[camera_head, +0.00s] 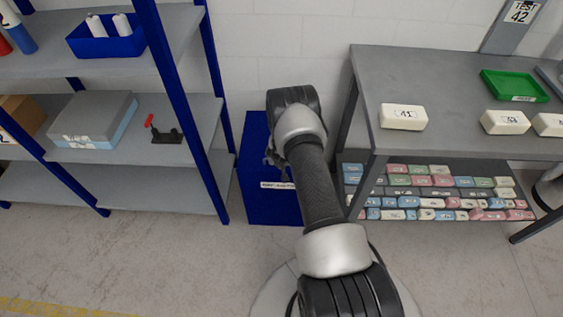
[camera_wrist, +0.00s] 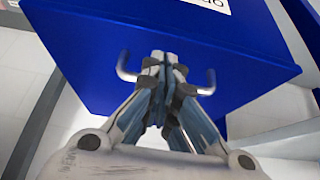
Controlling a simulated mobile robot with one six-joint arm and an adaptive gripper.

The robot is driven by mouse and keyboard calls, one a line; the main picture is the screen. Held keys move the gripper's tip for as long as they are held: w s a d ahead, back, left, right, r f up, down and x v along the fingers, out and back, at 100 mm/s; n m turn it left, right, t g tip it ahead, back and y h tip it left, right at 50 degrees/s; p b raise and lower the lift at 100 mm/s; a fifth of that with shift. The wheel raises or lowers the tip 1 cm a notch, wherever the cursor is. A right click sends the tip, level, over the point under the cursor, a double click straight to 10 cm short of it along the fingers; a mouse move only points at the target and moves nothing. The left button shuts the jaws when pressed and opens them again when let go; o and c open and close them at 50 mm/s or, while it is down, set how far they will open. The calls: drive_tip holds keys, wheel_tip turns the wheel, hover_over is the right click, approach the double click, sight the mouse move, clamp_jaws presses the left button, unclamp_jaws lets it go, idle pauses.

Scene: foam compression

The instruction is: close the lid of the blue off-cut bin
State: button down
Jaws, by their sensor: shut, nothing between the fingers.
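The blue off-cut bin (camera_head: 262,207) stands on the floor between the shelf rack and the grey table, partly hidden by my arm. A white label shows on its front. The blue part above the label reaches up behind my arm; I cannot tell the lid's angle there. In the wrist view a broad blue panel (camera_wrist: 90,55) fills the upper part, with a white label at its top edge. A grey metal handle (camera_wrist: 124,68) shows on both sides of my gripper (camera_wrist: 165,60), its middle hidden behind the fingers. My gripper is shut and empty, close to the panel; contact is unclear.
The blue-posted shelf rack (camera_head: 180,100) stands close on the left. The grey table (camera_head: 440,90) stands on the right, bearing white foam blocks (camera_head: 403,117) and a green tray (camera_head: 513,86). Several coloured blocks (camera_head: 440,190) fill its lower shelf. The floor in front is clear.

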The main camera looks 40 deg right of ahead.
drive_tip(key=shift+r, duration=0.1)
idle(0.3)
drive_tip(key=shift+r+p, duration=0.3)
drive_tip(key=s+a+r+p, duration=0.3)
drive_tip(key=s+a, duration=0.3)
drive_tip(key=s, duration=0.2)
drive_tip(key=shift+s+a+r+p, duration=0.2)
drive_tip(key=shift+s+r+p, duration=0.15)
drive_tip(key=shift+p, duration=0.15)
